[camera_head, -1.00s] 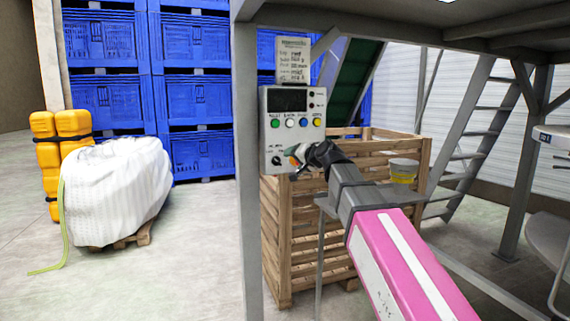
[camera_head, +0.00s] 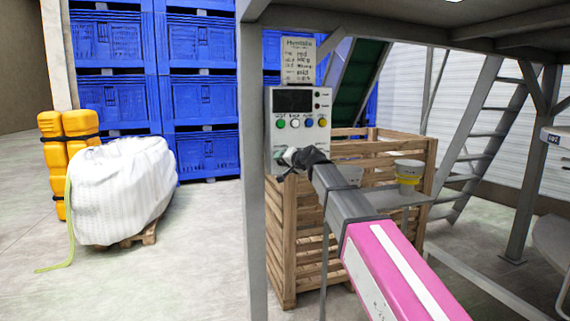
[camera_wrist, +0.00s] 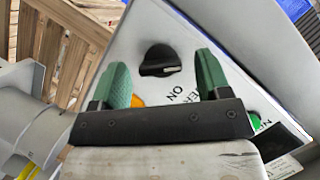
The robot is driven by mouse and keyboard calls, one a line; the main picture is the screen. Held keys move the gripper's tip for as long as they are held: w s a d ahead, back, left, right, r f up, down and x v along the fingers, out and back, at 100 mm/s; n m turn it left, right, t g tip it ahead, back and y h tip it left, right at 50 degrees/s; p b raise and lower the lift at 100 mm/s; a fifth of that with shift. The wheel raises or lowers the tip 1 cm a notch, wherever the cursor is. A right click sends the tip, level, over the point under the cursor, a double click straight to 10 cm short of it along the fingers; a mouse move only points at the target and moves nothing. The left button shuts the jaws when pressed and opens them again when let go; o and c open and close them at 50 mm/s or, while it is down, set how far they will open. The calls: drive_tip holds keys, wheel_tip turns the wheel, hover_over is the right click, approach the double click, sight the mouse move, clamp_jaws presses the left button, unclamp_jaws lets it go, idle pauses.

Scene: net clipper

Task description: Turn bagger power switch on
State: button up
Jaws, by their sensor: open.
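The grey control box (camera_head: 270,130) hangs on the post in the head view, with a dark screen and a row of coloured buttons. Its black rotary switch (camera_wrist: 160,60) shows in the wrist view on the white panel face, beside printed letters including "ON". My gripper (camera_head: 290,157) is at the lower part of the box. In the wrist view its green fingers (camera_wrist: 162,70) are open, one on each side of the switch and apart from it. In the head view my gripper hides the switch. An orange part (camera_wrist: 138,100) shows partly behind the left finger.
A slatted wooden crate (camera_head: 285,240) stands below and behind the box. The grey post (camera_head: 251,200) is close on the left. A green button (camera_wrist: 254,118) lies near the right finger.

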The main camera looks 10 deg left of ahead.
drive_tip(key=shift+c, duration=0.3)
drive_tip(key=c, duration=0.9)
drive_tip(key=shift+o, duration=0.2)
drive_tip(key=shift+m, duration=0.3)
drive_tip(key=m+t+y, duration=0.1)
drive_tip(key=m, duration=0.4)
drive_tip(key=m+t+y, duration=0.1)
drive_tip(key=m+y, duration=0.1)
drive_tip(key=m, duration=0.3)
drive_tip(key=f+m+t+y, duration=0.1)
drive_tip(key=m+t, duration=0.1)
drive_tip(key=m, duration=0.4)
drive_tip(key=shift+y, duration=0.3)
drive_tip(key=shift+m, duration=0.4)
drive_tip(key=shift+s, duration=0.1)
